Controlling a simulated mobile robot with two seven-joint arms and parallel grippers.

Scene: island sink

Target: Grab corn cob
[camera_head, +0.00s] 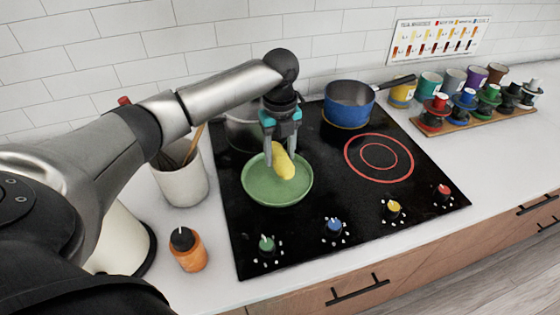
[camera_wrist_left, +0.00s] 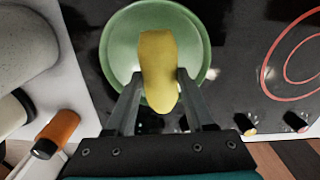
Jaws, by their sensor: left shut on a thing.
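The yellow corn cob (camera_head: 284,165) is over the green plate (camera_head: 262,190) on the black stove. My left gripper (camera_head: 281,150) comes down from above and is shut on the corn cob. In the left wrist view the cob (camera_wrist_left: 158,62) sits between the two fingers (camera_wrist_left: 160,90), with the green plate (camera_wrist_left: 121,50) below it. I cannot tell whether the cob still touches the plate. My right gripper is not in view.
A blue pot (camera_head: 348,108) stands behind on the stove, right of my gripper. A utensil crock (camera_head: 181,182) and an orange bottle (camera_head: 188,250) stand left of the stove. The red-ringed burner (camera_head: 379,181) is bare.

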